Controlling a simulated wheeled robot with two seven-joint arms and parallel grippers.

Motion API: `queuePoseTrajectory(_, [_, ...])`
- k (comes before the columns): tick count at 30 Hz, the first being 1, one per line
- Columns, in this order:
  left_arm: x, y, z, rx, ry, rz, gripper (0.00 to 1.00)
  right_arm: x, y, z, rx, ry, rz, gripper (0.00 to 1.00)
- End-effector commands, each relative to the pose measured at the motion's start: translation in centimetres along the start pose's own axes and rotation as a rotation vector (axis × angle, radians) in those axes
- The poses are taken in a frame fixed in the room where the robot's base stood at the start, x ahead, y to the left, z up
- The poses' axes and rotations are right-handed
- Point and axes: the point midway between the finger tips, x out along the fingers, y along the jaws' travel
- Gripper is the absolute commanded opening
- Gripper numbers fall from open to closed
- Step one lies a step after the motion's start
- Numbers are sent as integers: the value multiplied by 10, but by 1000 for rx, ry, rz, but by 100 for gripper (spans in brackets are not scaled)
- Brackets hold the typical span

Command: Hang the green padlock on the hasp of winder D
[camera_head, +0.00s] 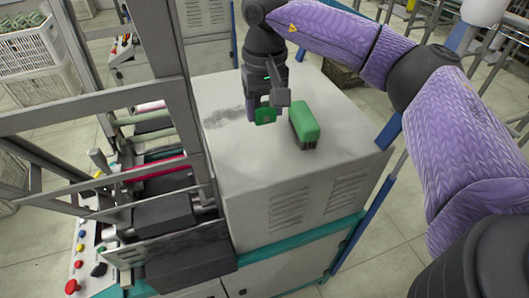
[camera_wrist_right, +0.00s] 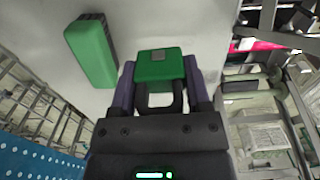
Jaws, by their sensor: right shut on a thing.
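The green padlock (camera_head: 265,116) is held in my right gripper (camera_head: 264,103), above the top of the grey cabinet. I cannot make out a hasp or a letter D in either view. My left gripper is not in view.
A green-backed brush (camera_head: 305,121) stands on the grey cabinet (camera_head: 345,140), just right of the padlock. Left of the cabinet is a machine with rollers, a grey frame (camera_head: 125,122) and colored buttons (camera_head: 78,264). White crates (camera_head: 33,70) stand at far left.

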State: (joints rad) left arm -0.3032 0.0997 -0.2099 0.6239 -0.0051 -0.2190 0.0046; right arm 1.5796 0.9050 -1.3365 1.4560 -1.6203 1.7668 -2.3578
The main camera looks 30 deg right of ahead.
Motion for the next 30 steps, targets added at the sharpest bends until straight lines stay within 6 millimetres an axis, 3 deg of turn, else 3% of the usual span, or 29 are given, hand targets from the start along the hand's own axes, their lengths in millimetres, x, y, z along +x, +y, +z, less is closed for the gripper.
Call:
queuePoseTrajectory(1, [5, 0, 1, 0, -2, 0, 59, 16, 1, 1, -8, -4, 2, 0])
queuePoseTrajectory(11, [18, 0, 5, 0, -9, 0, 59, 82, 0, 0, -4, -3, 2, 0])
queuePoseTrajectory(23, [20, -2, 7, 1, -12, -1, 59, 90, 0, 0, -3, -1, 0, 0])
queuePoseTrajectory(24, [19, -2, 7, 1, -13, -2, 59, 89, 0, 0, -3, -1, 0, 70])
queuePoseTrajectory(28, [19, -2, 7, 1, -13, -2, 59, 88, 0, 0, -3, 0, 0, 96])
queuePoseTrajectory(30, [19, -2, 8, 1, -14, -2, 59, 88, 0, 0, -3, 0, 0, 96])
